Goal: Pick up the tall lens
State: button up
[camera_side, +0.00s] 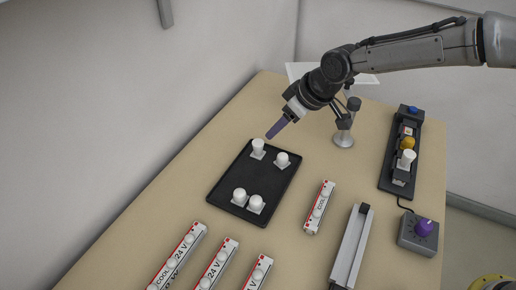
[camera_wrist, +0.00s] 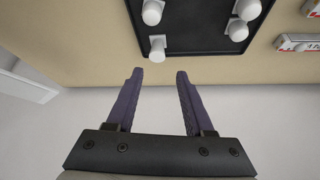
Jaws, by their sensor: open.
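A black tray (camera_side: 222,192) on the table holds several white domed lenses on square bases. The tallest-looking lens (camera_side: 258,147) stands at the tray's back left corner; in the wrist view it appears to be the lens (camera_wrist: 157,46) closest to my fingers. A shorter lens (camera_side: 282,159) stands to its right, and two more lenses (camera_side: 239,195) sit close together at the front. My gripper (camera_side: 270,135) is above the back edge of the tray, close to the tall lens. In the wrist view my purple fingers (camera_wrist: 158,74) are apart with nothing between them.
Labelled light bars (camera_side: 178,256) lie at the front left, and a short bar (camera_side: 319,207) lies right of the tray. A grey channel (camera_side: 351,246), a knob box (camera_side: 418,233) and a black fixture (camera_side: 402,152) are farther right.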

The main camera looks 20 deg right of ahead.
aim_at(259, 144)
jog(key=x, duration=0.7)
jog(key=shift+w+f, duration=0.2)
jog(key=shift+f, duration=0.05)
jog(key=shift+w+x, duration=0.15)
jog(key=shift+x, duration=1.15)
jog(key=shift+w+x, duration=0.15)
jog(key=shift+x, duration=1.15)
jog(key=shift+r, duration=0.1)
grip_shut()
